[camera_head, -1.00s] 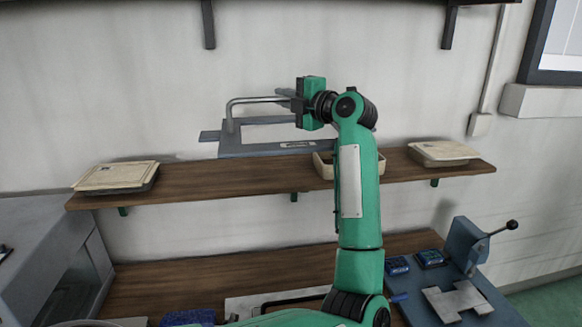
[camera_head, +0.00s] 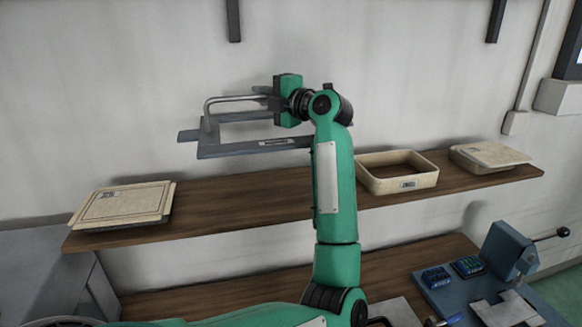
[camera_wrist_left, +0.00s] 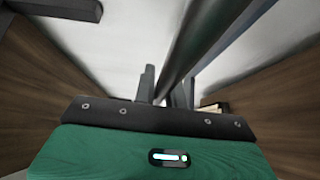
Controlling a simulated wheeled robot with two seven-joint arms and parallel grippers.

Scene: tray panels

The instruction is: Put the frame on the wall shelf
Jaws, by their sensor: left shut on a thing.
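The frame (camera_head: 210,150) is a flat grey rectangle with an open middle, a tab at its left and a silver bar handle (camera_head: 208,108). My left gripper (camera_head: 268,99) is shut on the frame's handle and holds the frame roughly level. In the head view the frame appears above the wooden wall shelf (camera_head: 240,197), apart from its top. The frame's right part is partly hidden behind my left arm. In the left wrist view, dark grey bars (camera_wrist_left: 205,35) run past the gripper; the grip itself is hard to make out there. My right gripper is not in view.
A lidded cream tray (camera_head: 122,205) sits at the shelf's left end. An open cream tray (camera_head: 400,187) and another lidded tray (camera_head: 488,157) stand right of my arm. The shelf between the left tray and my arm is bare. A lever device (camera_head: 507,250) stands below right.

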